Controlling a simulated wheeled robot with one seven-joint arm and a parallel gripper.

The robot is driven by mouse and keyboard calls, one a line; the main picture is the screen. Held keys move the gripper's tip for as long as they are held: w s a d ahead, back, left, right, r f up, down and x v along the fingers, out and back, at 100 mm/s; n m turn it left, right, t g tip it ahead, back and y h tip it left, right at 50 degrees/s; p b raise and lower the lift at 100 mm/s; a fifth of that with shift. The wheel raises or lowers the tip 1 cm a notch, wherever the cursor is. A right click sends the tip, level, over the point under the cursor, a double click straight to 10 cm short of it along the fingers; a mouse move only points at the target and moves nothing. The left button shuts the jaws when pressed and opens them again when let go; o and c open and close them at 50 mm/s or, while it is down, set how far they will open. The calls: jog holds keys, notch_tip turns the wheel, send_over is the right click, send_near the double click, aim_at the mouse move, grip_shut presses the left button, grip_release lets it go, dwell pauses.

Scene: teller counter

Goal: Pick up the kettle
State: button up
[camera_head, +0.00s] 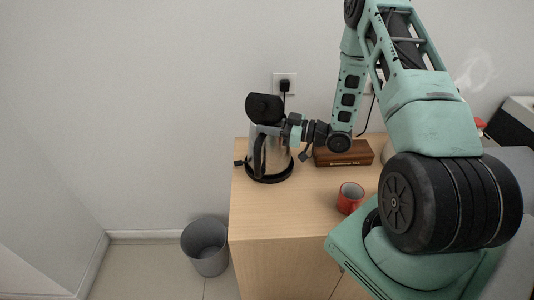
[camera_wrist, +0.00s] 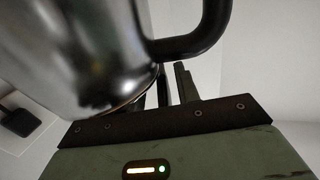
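The kettle (camera_head: 273,152) is a shiny metal jug with a black top and base, upright near the left end of the wooden counter. Its black handle (camera_head: 259,157) faces the front. My gripper (camera_head: 283,131) is at the kettle's upper right side, close to the handle. In the wrist view the metal body (camera_wrist: 80,55) fills the upper left and the handle (camera_wrist: 203,38) curves out to the right. The dark fingers of my gripper (camera_wrist: 173,85) show just below the handle's root. Their tips are partly hidden, so I cannot tell whether they hold the handle.
A red cup (camera_head: 350,198) stands on the wooden counter (camera_head: 290,213), right of the kettle. A plugged-in socket (camera_head: 285,84) is on the wall. A grey bin (camera_head: 205,246) stands on the floor left of the counter.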

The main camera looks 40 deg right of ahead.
grip_shut()
jog(key=shift+r, duration=0.1)
dwell(1.1)
